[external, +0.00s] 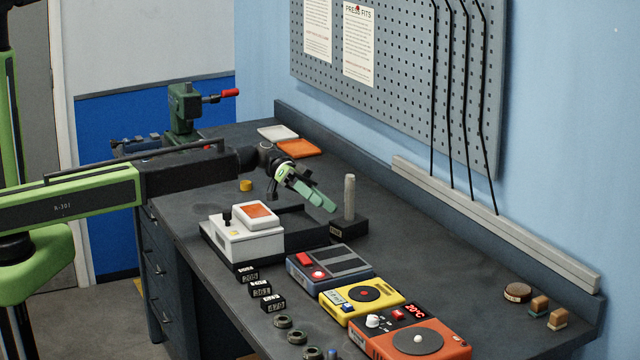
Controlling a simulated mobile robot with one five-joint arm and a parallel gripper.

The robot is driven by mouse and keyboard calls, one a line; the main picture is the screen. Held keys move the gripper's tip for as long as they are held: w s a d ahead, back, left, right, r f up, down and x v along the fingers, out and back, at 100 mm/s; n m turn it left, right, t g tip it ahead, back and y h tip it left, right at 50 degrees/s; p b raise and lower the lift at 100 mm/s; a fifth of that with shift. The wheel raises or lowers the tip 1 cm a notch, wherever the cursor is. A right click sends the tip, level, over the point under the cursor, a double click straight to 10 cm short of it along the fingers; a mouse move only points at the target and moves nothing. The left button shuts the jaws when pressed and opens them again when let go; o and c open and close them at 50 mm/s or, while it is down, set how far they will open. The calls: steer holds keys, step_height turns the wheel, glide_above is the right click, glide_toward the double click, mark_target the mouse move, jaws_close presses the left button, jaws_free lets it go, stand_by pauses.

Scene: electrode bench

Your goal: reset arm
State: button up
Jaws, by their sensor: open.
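My arm reaches in from the left over the bench (190,262). My gripper (314,195) is open, at the end of the arm, tilted down and to the right. It appears empty. It hangs above the bench behind the white device with the orange top (250,240). Its tips are left of the grey upright post on a black block (349,196). I cannot tell the exact gap between the tips and the post.
A blue-grey device (330,265), a yellow device (361,296) and an orange device (412,337) line the front right. Small black labelled blocks (259,289) stand near the front edge. White (277,132) and orange (298,148) trays lie behind.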

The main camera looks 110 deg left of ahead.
steer(key=w+d+r+n+g+h+p, duration=0.1)
steer(key=w+d+r+n+g+p, duration=0.2)
steer(key=d, duration=1.1)
steer(key=w+d+f+m+g+p, duration=0.1)
steer(key=d+f+m+g+p, duration=0.2)
steer(key=d, duration=1.9)
steer(key=s+d+f+m+g+b, duration=0.1)
steer(key=s+d+f+m+g, duration=0.15)
steer(key=d, duration=0.45)
steer(key=s+d+f+m+g, duration=0.1)
steer(key=s+d+m, duration=0.15)
steer(key=d, duration=0.45)
steer(key=s+a+f+n+g+y+b, duration=0.1)
steer(key=s+f+y, duration=0.3)
steer(key=s, duration=0.4)
steer(key=s+a+f+n+g+y+b, duration=0.2)
steer(key=s+f+n+y+b, duration=0.1)
steer(key=s+f, duration=0.4)
steer(key=shift+s+a+y+b, duration=0.4)
steer(key=shift+y+b, duration=0.15)
steer(key=shift+y, duration=0.35)
